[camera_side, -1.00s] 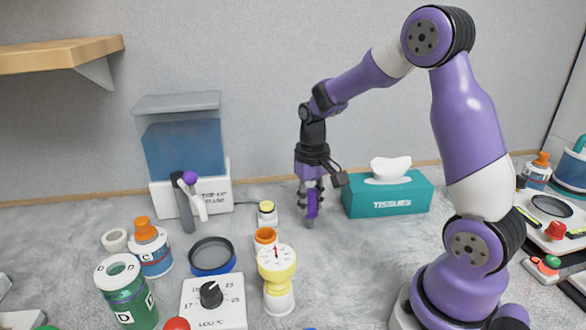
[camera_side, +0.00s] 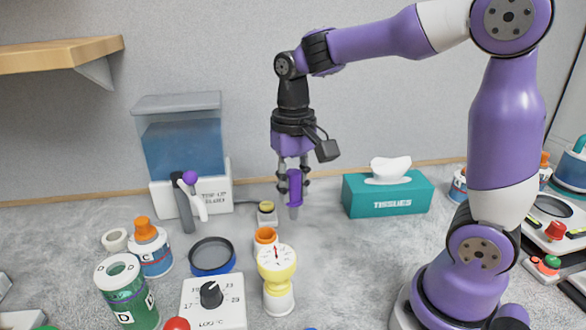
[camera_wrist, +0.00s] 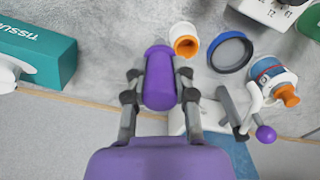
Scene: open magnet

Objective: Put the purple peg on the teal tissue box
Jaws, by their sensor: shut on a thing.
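My gripper (camera_side: 293,180) is shut on the purple peg (camera_side: 295,188) and holds it upright above the grey table, left of the tissue box. In the wrist view the peg (camera_wrist: 159,80) sits between both fingers of my gripper (camera_wrist: 160,85). The teal tissue box (camera_side: 388,202), with a white tissue sticking out of its top, stands near the back wall, to the right of the peg and apart from it. In the wrist view the box (camera_wrist: 40,50) shows in part at the upper left.
Left of my gripper stand a water tank (camera_side: 182,150) with a lever, a small yellow button block (camera_side: 267,213), a black-rimmed dish (camera_side: 212,256) and several bottles. A yellow dial gauge (camera_side: 277,260) stands in front. The table between the peg and the box is clear.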

